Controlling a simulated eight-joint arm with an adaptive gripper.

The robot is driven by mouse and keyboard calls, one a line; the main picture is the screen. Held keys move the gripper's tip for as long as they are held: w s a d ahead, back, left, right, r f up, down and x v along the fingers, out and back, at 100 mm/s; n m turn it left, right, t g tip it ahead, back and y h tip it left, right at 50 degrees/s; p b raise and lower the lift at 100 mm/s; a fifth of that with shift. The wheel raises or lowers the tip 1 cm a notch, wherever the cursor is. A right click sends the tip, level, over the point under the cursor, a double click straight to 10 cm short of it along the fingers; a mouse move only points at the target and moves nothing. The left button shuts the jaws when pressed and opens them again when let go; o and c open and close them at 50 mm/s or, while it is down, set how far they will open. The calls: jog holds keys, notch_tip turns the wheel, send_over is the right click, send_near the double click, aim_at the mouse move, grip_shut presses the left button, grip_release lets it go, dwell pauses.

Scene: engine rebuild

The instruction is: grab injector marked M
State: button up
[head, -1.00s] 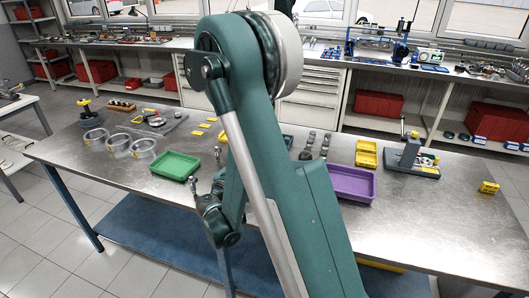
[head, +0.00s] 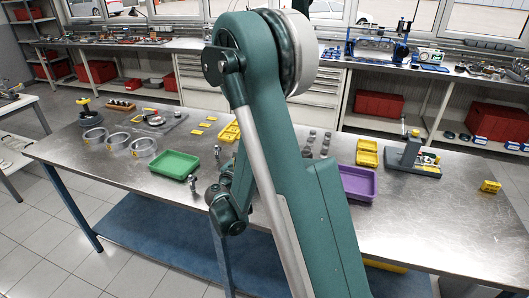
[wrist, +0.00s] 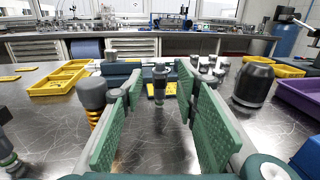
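My gripper (wrist: 160,115) is open in the wrist view, with a green ribbed pad on each side. A small upright dark-and-grey injector (wrist: 160,84) stands on the metal table ahead, in the gap between the pads as seen from the wrist; contact is not visible. No letter M is readable on it. Another part with a green ring (wrist: 12,162) is cut off at the left edge. In the head view, small upright injector-like parts (head: 193,182) (head: 217,152) stand near the green tray.
A dark-capped part with a yellow spring (wrist: 93,98) stands close left of the pads, and a black-topped cylinder (wrist: 253,82) stands right. Several grey parts (wrist: 220,68) stand beyond. Yellow trays (wrist: 60,80), a green tray (head: 175,165) and a purple tray (head: 358,184) are around.

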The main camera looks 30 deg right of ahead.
jog(key=shift+x, duration=1.3)
jog(key=c, duration=1)
